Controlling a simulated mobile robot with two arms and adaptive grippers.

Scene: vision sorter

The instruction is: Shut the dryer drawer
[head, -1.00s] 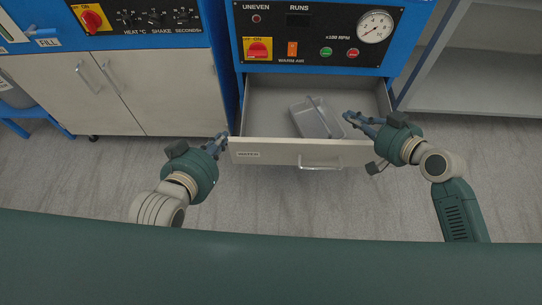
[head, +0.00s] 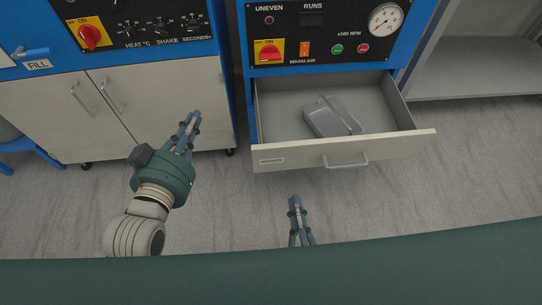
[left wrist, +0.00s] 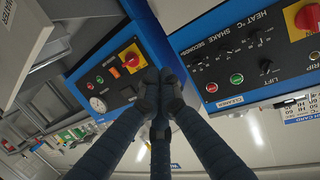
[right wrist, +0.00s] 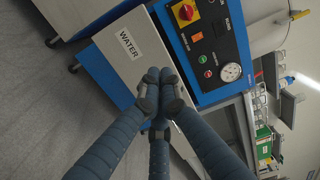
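The dryer drawer (head: 400,146) is pulled open under the blue dryer panel in the head view. It has a pale front, a "WATER" label and a bar handle (head: 345,162). Its front also shows in the right wrist view (right wrist: 152,62) and at the upper left of the left wrist view (left wrist: 28,48). My right gripper (head: 295,200) is in front of the drawer, below its front edge in the picture, apart from it, with fingertips together and empty. My left gripper (head: 192,118) is left of the drawer, shut and empty, in front of the white cabinet.
A grey metal tray (head: 318,122) with a bar across it lies inside the drawer. The dryer control panel (head: 325,30) is above it. White cabinet doors (head: 70,125) stand to the left and an open shelf (head: 485,75) to the right. The floor in front is clear.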

